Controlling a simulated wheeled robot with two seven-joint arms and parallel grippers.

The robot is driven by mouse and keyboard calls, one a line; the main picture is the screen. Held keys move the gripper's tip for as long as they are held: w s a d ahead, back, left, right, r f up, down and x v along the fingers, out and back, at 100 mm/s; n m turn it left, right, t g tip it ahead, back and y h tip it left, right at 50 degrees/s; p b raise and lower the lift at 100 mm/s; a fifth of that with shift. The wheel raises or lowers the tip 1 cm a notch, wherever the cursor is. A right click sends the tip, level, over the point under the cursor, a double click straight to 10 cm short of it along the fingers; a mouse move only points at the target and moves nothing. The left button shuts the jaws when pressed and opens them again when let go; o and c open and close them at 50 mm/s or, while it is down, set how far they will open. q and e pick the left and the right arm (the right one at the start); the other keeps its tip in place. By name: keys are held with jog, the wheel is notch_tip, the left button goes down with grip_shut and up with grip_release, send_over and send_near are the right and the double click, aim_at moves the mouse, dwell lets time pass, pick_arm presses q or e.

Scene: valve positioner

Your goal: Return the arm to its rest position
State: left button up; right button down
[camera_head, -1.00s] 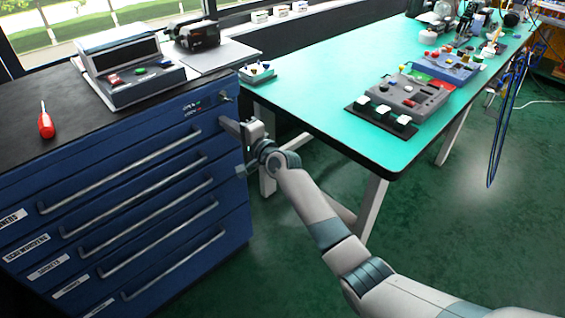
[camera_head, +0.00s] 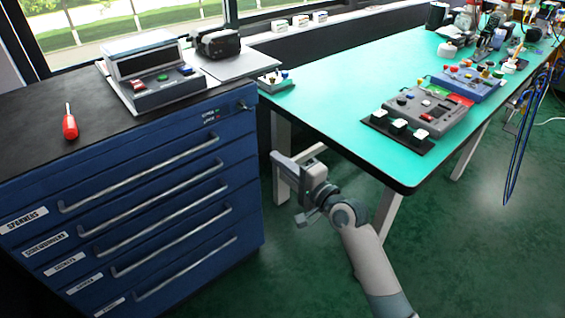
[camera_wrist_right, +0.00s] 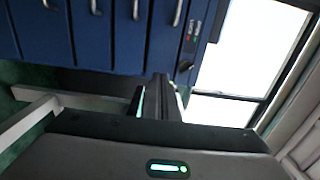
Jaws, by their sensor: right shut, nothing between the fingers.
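My right gripper (camera_head: 284,160) is shut and empty in the head view. It is in the gap between the blue drawer cabinet (camera_head: 150,190) and the green-topped table (camera_head: 330,110), apart from the cabinet. My right arm reaches up to it from the bottom of the view. In the right wrist view my gripper fingers (camera_wrist_right: 160,95) are together, with the cabinet (camera_wrist_right: 110,45) beyond them. My left gripper is not in view.
A red screwdriver (camera_head: 70,125) and a grey console (camera_head: 150,80) are on the cabinet top. Control boxes (camera_head: 430,112) stand on the table. The table's near corner and leg (camera_head: 385,215) are close to my right arm. The green floor (camera_head: 470,260) at lower right is clear.

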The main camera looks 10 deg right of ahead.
jog(key=s+d+f+n+g+h+p, duration=0.15)
jog(key=s+f, duration=0.25)
jog(key=f, duration=0.6)
jog(key=s+d+f+n+g+h+p, duration=0.1)
jog(key=s+d+f+n+h, duration=0.2)
jog(key=f, duration=0.6)
jog(key=s+d+f+g+h+p, duration=0.15)
jog(key=s+f, duration=0.25)
jog(key=f, duration=0.6)
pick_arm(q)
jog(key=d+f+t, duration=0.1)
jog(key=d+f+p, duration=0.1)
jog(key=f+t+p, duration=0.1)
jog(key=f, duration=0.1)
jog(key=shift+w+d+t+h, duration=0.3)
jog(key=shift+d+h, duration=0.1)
pick_arm(e)
jog(key=s+d+f+n+g+h, duration=0.1)
jog(key=s+d+f+n+g, duration=0.1)
jog(key=s+f, duration=0.5)
jog(key=s+d+f+n+g+h, duration=0.1)
jog(key=s+f+n, duration=0.3)
jog(key=s+f, duration=0.4)
jog(key=s+d+f+n+g, duration=0.2)
jog(key=s+f, duration=0.5)
jog(key=s, duration=0.9)
jog(key=shift+d+f+n+g+h, duration=0.15)
jog(key=shift+d+n+g+h, duration=0.3)
jog(key=shift+d, duration=0.45)
